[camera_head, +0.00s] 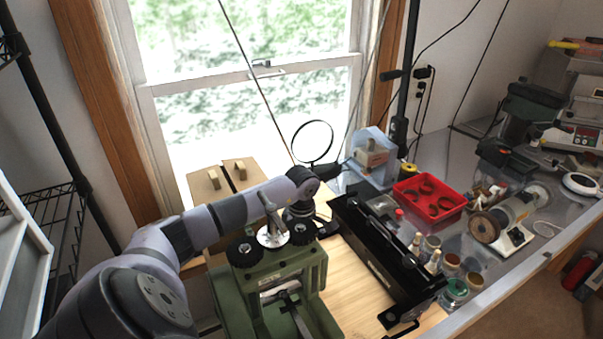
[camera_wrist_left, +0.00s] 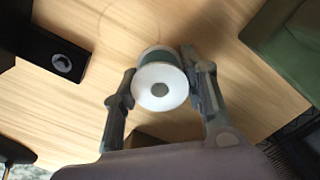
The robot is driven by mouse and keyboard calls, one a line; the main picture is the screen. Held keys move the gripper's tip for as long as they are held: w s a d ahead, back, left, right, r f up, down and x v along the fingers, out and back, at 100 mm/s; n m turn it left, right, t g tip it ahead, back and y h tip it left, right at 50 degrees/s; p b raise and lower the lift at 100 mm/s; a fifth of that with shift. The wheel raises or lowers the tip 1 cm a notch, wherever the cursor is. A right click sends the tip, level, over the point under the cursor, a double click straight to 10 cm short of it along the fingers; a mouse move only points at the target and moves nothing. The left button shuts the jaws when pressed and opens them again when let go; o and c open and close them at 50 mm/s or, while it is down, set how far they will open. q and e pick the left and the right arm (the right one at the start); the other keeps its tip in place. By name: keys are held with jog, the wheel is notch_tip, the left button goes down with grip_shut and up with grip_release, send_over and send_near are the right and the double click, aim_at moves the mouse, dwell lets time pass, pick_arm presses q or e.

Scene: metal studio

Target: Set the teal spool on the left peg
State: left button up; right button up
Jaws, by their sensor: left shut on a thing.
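The spool (camera_wrist_left: 158,85) is between the two fingers of my left gripper (camera_wrist_left: 160,70), which is shut on it. The spool has a white round face with a grey centre, and a dark teal band shows behind it. Pale wood lies beyond it. In the head view my left arm reaches in from the left and its wrist points down behind the green machine; the spool and fingertips are hidden there. A black block (camera_wrist_left: 45,52) with a pale round mark is at the left of the wrist view. I cannot make out the left peg for certain. My right gripper is not in view.
A green machine (camera_head: 262,300) stands in front of the wrist. A long black case (camera_head: 385,255) lies to the right on the wooden top (camera_head: 345,290). A red bin (camera_head: 428,197), several jars and a ring magnifier (camera_head: 312,124) are around. Bare wood shows between machine and case.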

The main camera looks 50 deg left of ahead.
pick_arm(q)
jog(key=shift+f, duration=0.1)
jog(key=o, duration=1.2)
jog(key=shift+c, duration=0.2)
